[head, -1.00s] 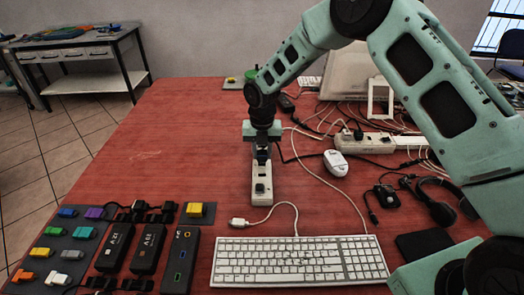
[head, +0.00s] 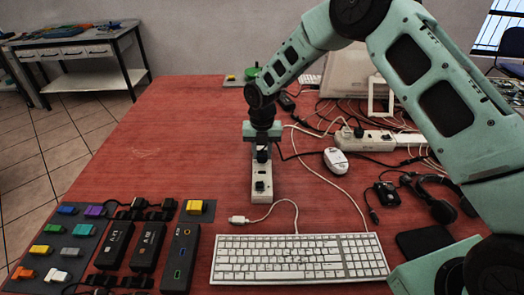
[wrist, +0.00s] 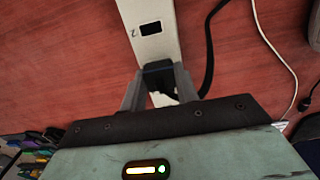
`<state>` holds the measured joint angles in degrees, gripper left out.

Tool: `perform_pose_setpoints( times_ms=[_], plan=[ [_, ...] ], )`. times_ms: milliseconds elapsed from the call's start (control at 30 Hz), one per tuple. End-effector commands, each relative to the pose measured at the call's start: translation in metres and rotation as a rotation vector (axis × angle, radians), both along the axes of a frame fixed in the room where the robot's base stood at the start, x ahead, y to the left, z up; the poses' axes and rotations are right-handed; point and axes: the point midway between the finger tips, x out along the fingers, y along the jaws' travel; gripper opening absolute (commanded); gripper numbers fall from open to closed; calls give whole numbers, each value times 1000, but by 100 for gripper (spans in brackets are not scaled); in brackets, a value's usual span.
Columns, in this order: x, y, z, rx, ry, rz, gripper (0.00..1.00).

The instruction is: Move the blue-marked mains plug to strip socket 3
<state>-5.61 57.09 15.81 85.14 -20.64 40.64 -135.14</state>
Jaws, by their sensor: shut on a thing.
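The black plug with a blue line on it (wrist: 157,78) is between the grey fingers of my gripper (wrist: 158,88) in the wrist view. A black cable runs from it to the right. The plug is at the pale power strip (wrist: 146,14); a socket marked 2 shows just beyond it. Whether the plug is seated or just above the strip, I cannot tell. In the head view my gripper (head: 262,148) points down over the far part of the strip (head: 262,173), shut on the plug (head: 262,156). My gripper hides the strip's far end.
A black part (head: 260,187) sits on the strip's near end. A white keyboard (head: 298,259) lies in front, a white mouse (head: 336,161) to the right. A second strip (head: 366,142) with cables lies behind right.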

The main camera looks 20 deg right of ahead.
Motion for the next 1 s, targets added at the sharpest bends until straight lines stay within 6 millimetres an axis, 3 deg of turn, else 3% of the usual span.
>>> perform_pose_setpoints(
  times_ms=[767,800,833,867,1000],
  plan=[
    [0,0,-13,0,0,0,3],
    [0,0,-13,-1,0,0,41],
    [0,0,-13,0,0,0,50],
    [0,0,-13,0,0,0,56],
    [0,0,-13,0,0,1,56]
  ],
)
